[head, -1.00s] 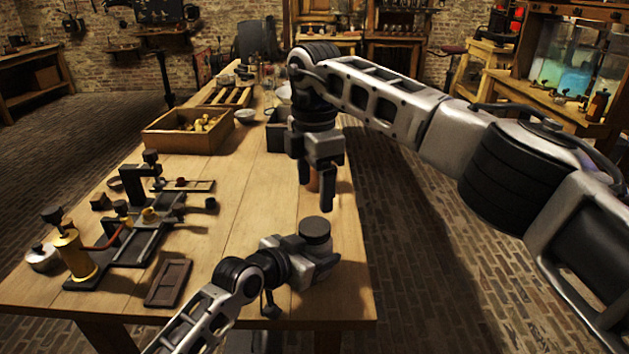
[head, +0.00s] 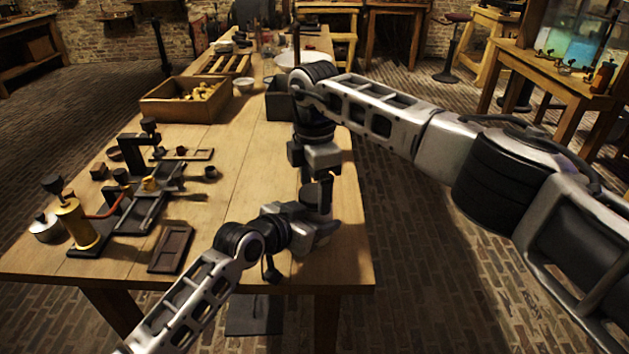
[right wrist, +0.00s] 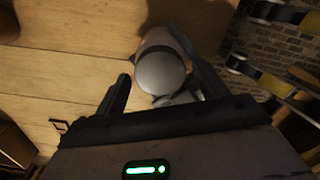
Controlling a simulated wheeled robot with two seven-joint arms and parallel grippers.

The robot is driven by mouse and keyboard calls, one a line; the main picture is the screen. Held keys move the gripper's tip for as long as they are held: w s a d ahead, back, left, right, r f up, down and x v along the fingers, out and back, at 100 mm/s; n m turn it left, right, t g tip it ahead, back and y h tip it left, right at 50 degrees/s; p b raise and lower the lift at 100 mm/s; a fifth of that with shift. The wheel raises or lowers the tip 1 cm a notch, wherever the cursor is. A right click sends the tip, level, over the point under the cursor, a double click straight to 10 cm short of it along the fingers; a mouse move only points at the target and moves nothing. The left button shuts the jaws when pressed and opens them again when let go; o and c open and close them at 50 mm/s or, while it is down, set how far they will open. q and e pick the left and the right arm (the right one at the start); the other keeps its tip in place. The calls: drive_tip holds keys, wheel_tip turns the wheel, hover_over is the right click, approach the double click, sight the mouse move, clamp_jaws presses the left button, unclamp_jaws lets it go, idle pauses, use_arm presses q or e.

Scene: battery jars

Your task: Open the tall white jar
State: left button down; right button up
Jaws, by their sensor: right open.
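My right gripper (head: 315,196) points straight down at the right front part of the table, its fingers open. In the right wrist view, a pale, round-topped object, apparently the tall white jar (right wrist: 162,70), shows between the open fingers, seen from above. I cannot tell whether the fingers touch it. My left gripper (head: 303,232) lies low at the same spot, directly beneath the right one. Its fingers are hidden, so its grip on the jar cannot be made out. In the head view the two grippers mostly hide the jar.
A black and brass apparatus (head: 140,205) stands at the left of the table, with a flat dark tray (head: 171,249) near it. The table's right edge is close to both grippers.

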drive_tip(key=c, duration=1)
drive_tip(key=n, duration=1)
drive_tip(key=shift+r+n, duration=0.1)
drive_tip(key=shift+n, duration=0.2)
drive_tip(key=n, duration=0.3)
drive_tip(key=o, duration=1.1)
drive_tip(key=shift+c, duration=0.2)
